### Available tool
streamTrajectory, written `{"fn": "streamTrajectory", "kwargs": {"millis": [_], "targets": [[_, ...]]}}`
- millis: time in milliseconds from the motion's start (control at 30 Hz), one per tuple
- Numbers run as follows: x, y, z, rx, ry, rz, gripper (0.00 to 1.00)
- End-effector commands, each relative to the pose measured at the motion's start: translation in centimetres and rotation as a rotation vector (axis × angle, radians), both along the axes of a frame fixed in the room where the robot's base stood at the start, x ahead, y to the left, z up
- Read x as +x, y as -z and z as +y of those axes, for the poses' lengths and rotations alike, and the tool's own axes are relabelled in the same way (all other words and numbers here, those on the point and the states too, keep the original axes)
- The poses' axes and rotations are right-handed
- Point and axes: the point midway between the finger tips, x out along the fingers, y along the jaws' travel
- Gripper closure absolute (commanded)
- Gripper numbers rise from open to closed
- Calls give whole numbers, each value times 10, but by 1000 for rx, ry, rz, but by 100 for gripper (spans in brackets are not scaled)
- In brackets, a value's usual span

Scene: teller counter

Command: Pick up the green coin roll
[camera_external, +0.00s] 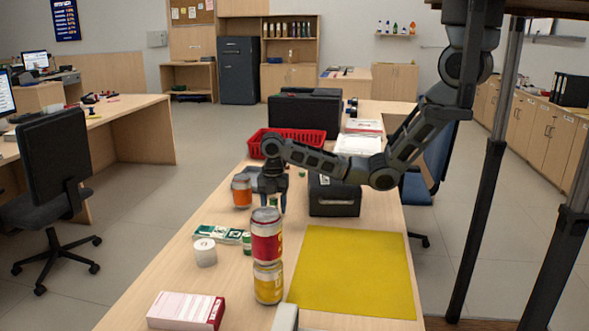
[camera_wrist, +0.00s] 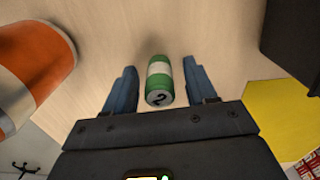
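The green coin roll (camera_wrist: 159,80) has a white band and a marked end that faces the wrist camera. It appears to stand upright on the counter. My gripper (camera_wrist: 161,88) is open, with one finger on each side of the roll and a visible gap on both sides. In the external view my gripper (camera_external: 272,205) points down over the counter between an orange can and a black box. A bit of green, likely the roll (camera_external: 273,202), shows between the fingers there, mostly hidden by them and the stacked cans.
An orange can (camera_external: 241,191) stands close on the left, and a black box (camera_external: 334,195) on the right. Stacked red and yellow cans (camera_external: 267,235), a green-white pack (camera_external: 216,234), a white paper roll (camera_external: 205,252), a small green item (camera_external: 246,242) and a yellow mat (camera_external: 352,270) are nearer the camera.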

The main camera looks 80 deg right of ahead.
Motion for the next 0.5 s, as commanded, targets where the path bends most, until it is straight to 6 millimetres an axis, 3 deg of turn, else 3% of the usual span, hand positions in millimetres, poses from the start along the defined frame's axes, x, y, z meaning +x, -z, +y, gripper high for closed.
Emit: {"fn": "streamTrajectory", "kwargs": {"millis": [67,500], "targets": [[0,0,0,0,0,0,52],[0,0,0,0,0,0,94]]}}
